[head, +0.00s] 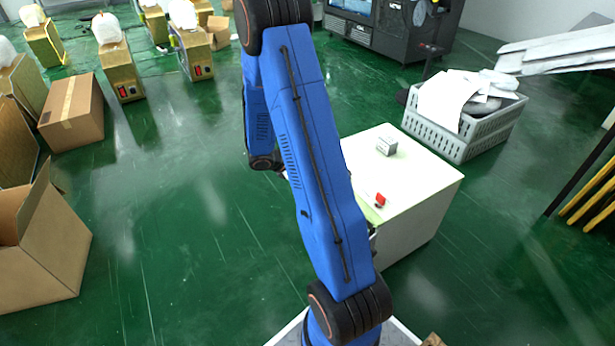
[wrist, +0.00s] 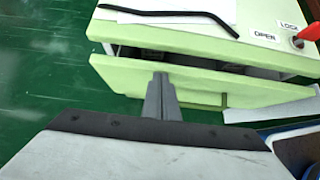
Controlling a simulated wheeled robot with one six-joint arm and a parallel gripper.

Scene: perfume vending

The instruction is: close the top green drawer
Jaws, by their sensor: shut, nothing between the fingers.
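The top green drawer (wrist: 208,84) stands partly open in the wrist view. A dark gap shows between its pale green front and the cabinet (wrist: 130,34) above and behind it. My gripper (wrist: 161,80) is shut and empty, with its fingertips overlapping the middle of the drawer front. I cannot tell whether they touch it. In the head view the cabinet (head: 425,178) stands right of my blue arm; my gripper and the drawer front are hidden behind the arm there.
A red knob (wrist: 308,33) sits on the cabinet top beside OPEN and LOCK labels. A small grey box (head: 386,146) also stands on top. A grey crate (head: 463,138) is behind the cabinet. Cardboard boxes (head: 45,250) stand at left; green floor between is clear.

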